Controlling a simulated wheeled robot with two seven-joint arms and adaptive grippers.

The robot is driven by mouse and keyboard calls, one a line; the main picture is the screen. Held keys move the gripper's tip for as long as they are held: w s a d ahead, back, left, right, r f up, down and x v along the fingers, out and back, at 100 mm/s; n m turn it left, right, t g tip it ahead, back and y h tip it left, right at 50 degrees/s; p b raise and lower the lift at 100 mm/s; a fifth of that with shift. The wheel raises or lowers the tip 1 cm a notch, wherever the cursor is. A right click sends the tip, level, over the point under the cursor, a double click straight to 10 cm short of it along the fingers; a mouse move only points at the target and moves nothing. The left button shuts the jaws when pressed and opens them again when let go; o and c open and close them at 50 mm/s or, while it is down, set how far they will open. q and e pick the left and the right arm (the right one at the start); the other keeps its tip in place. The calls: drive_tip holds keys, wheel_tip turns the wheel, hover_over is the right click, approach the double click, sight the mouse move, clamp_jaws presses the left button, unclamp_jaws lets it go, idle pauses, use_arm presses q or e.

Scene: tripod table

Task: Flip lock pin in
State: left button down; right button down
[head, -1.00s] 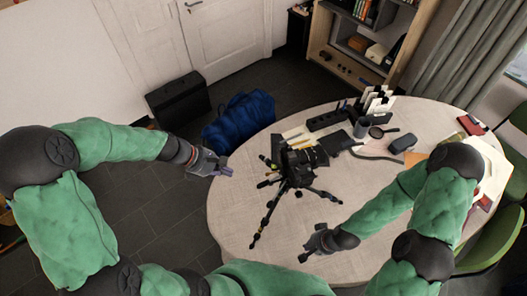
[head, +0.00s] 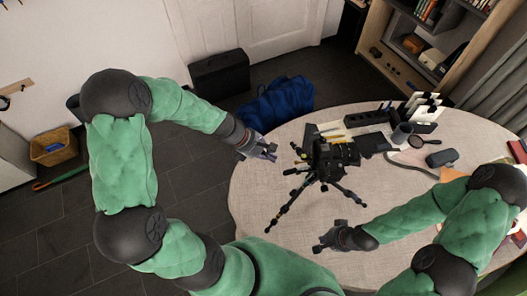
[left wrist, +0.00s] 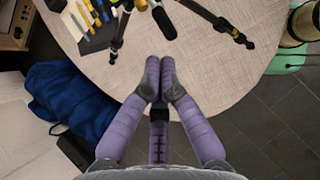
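A black tripod (head: 318,173) with a dark camera-like device (head: 335,153) on top stands on the round table, legs spread. The lock pin is too small to make out. My left gripper (head: 269,152) is left of the tripod, near the table's left edge and apart from the tripod. In the left wrist view its purple fingers (left wrist: 160,80) are together with nothing seen between them. Two tripod legs (left wrist: 221,23) show beyond the fingertips there. My right gripper (head: 324,240) is over the table's front part, in front of the tripod; its finger opening is unclear.
The round table (head: 255,205) has bare room left and front of the tripod. Behind it lie tools on a dark mat (left wrist: 94,22), a black organizer (head: 366,118), a magnifier (head: 418,141) and a dark case (head: 441,158). A blue bag (head: 283,102) is on the floor.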

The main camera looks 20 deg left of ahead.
use_arm(q)
drive_tip(key=shift+w+d+f, duration=0.4)
drive_tip(key=shift+d+f, duration=0.2)
drive_tip(key=shift+d, duration=0.3)
drive_tip(key=shift+w+d+f, duration=0.4)
drive_tip(key=shift+d+f, duration=0.15)
drive_tip(key=shift+d, duration=0.35)
drive_tip(key=shift+w+d+f, duration=0.4)
drive_tip(key=shift+d+f, duration=0.2)
drive_tip(key=shift+d, duration=0.3)
